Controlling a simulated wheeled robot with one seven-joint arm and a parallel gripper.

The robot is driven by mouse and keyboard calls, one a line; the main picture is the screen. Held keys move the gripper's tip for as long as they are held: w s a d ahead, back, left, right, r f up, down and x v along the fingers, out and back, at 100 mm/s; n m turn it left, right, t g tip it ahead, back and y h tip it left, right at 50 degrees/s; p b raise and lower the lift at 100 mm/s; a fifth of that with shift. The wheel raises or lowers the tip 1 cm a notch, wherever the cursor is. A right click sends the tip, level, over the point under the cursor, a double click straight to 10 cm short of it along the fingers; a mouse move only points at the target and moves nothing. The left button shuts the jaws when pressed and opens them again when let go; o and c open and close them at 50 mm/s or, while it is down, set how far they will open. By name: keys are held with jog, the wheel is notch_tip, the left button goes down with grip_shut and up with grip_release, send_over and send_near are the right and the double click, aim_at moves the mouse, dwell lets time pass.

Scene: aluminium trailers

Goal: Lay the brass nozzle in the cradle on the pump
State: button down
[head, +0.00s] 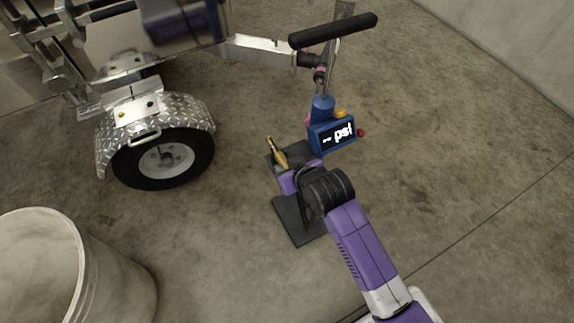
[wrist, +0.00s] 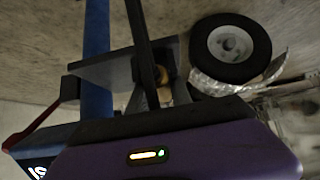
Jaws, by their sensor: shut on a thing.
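The pump (head: 322,108) stands upright on the floor, with a blue barrel, a black T-handle, a dark foot plate and a blue display reading "-- psi". Its blue barrel also shows at the left of the wrist view (wrist: 97,45). The brass nozzle (head: 278,153) is tilted in my gripper (head: 284,167), just left of the display. In the wrist view my gripper (wrist: 160,92) is shut on the nozzle (wrist: 163,76), whose brass is partly covered by a dark bar. I cannot make out the cradle. My arm hides part of the pump's lower body.
A trailer wheel (head: 163,160) under a diamond-plate fender (head: 197,112) stands to the left; a silver trailer beam (head: 262,50) reaches behind the pump. A pale round bin (head: 45,265) is at lower left. Concrete floor is open to the right, up to a wall (head: 510,45).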

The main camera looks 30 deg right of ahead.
jog(key=shift+s+f, duration=0.25)
jog(key=shift+f, duration=0.55)
jog(key=c, duration=1.1)
grip_release()
jog(key=shift+s+f, duration=0.1)
jog(key=p+v, duration=0.1)
jog(key=v, duration=0.1)
jog(key=p+v, duration=0.1)
jog(key=v, duration=0.2)
jog(key=w+r+p+v, duration=0.1)
jog(key=v, duration=0.2)
jog(key=shift+r, duration=0.2)
